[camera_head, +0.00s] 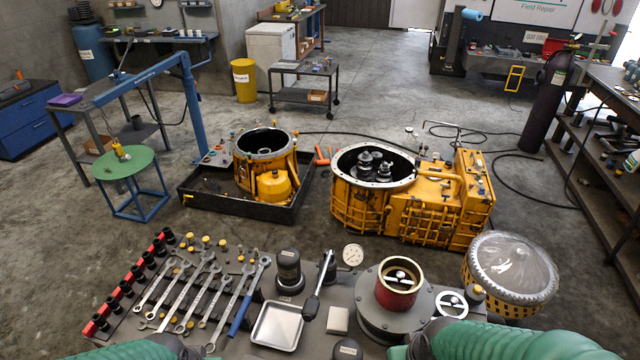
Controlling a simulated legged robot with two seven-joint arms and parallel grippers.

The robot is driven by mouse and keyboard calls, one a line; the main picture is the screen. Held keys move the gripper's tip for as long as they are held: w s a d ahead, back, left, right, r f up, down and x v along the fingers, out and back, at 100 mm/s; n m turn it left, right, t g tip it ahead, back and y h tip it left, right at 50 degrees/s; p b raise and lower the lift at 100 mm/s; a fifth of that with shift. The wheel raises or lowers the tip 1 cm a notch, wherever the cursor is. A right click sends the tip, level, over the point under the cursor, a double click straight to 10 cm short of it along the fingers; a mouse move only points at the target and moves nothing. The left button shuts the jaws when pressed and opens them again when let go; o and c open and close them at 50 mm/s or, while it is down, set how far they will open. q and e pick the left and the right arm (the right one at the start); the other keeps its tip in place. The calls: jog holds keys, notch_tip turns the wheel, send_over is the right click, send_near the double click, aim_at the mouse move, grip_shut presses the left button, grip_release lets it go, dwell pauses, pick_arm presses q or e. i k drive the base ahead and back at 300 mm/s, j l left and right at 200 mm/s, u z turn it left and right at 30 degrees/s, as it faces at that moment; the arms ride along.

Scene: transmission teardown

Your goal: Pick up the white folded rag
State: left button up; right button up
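A small off-white square (338,319) lies flat on the grey workbench (240,265) at the bottom centre. It looks like the folded rag, but it is too small to make out folds or cloth. It sits between a shallow metal tray (277,326) on its left and a large grey round base (390,313) on its right. The green sleeves of both my arms enter along the bottom edge, at the near side of the bench. Neither gripper's fingers can be made out. Nothing visible touches the off-white square.
Several wrenches (205,292) and a red socket rail (130,284) cover the bench's left. A ratchet-like tool (318,286) stands behind the square, and a dark round knob (347,349) is in front. A yellow transmission housing (430,200) stands on the floor beyond.

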aim_at(338, 320)
jog(key=z, duration=1.3)
jog(key=u, duration=1)
jog(key=j+u, duration=0.1)
jog(key=j, duration=0.55)
jog(key=i+j, duration=0.15)
jog(key=j, duration=0.55)
jog(key=u, duration=0.05)
